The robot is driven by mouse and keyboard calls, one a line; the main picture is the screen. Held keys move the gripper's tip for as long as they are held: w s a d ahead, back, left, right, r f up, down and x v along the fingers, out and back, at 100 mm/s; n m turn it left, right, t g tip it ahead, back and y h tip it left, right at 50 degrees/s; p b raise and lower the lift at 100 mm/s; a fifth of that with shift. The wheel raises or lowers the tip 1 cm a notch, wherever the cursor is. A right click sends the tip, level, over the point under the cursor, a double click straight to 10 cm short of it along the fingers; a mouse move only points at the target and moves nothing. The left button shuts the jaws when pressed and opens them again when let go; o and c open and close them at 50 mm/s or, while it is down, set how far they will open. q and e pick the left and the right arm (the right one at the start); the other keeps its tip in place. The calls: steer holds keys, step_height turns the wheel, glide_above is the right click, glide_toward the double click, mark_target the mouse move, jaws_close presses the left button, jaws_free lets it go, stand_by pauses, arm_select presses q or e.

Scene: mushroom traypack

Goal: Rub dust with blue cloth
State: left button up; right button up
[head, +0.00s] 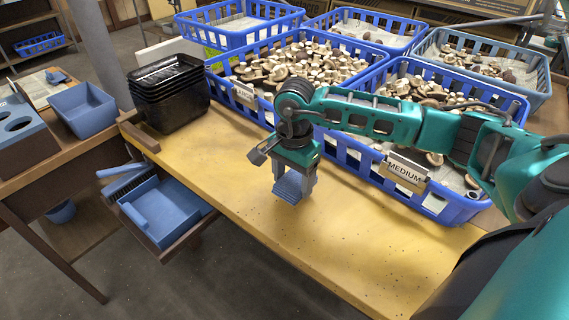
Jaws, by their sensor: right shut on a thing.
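My right gripper (293,186) points down over the front part of the yellow table (250,215). It is shut on the blue cloth (289,188), which shows as a small folded blue-grey piece between and below the fingers. I cannot tell whether the cloth touches the tabletop. Small dark specks of dust (372,243) are scattered on the table, mostly to the right of the gripper and toward the front edge. My left gripper is not in view.
Blue crates of mushrooms (437,205) fill the table's back and right; one bears a "MEDIUM" sign (404,168). Stacked black trays (168,98) stand at the back left. A blue dustpan (165,213) and brush (127,184) lie off the left edge. The front strip is clear.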

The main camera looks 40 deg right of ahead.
steer(key=shift+r+p, duration=1.1)
steer(key=shift+r, duration=1)
